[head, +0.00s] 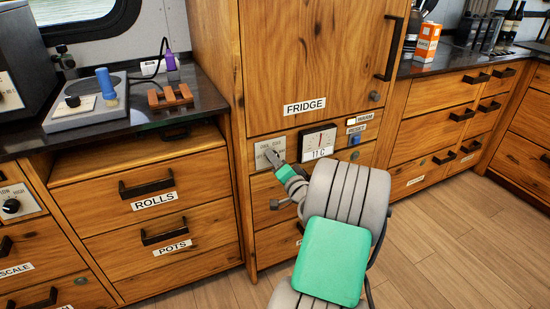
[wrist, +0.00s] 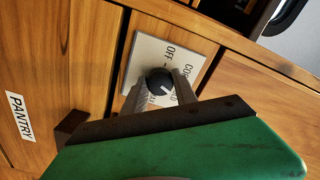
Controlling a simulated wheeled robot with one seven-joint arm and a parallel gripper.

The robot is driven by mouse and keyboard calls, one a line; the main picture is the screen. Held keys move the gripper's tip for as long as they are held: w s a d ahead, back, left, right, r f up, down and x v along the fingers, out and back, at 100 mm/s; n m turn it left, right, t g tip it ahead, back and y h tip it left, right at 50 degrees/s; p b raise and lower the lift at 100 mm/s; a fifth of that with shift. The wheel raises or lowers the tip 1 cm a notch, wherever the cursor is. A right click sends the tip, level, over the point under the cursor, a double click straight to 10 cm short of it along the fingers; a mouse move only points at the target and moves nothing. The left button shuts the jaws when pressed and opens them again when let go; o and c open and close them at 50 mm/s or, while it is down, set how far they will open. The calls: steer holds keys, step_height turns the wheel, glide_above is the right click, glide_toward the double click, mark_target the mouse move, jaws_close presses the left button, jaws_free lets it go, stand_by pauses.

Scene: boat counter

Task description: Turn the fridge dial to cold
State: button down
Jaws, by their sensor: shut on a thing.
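The fridge dial is a black knob (wrist: 159,80) with a white mark, on a pale label plate (wrist: 150,52). The plate also shows in the head view (head: 268,150), below the FRIDGE label. OFF is readable on the plate. Other words are partly covered by the knob and fingers, and I cannot tell which word the mark points at. My gripper (wrist: 161,90) has its two fingers on either side of the knob and is shut on it. In the head view my gripper (head: 273,158) reaches the plate, and the knob is hidden behind the fingers.
A gauge (head: 319,139) with an "11 C" readout sits right of the plate. A blue button (head: 354,140) is further right. A dark latch knob (head: 274,204) sticks out below my gripper. Drawers with black handles flank the fridge. The floor at right is clear.

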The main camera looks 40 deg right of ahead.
steer(key=shift+m, duration=0.6)
steer(key=c, duration=1)
jaws_free()
steer(key=shift+o, duration=0.2)
steer(key=v, duration=0.7)
steer(key=shift+s+p, duration=0.35)
steer(key=shift+s, duration=0.05)
steer(key=shift+a, duration=0.15)
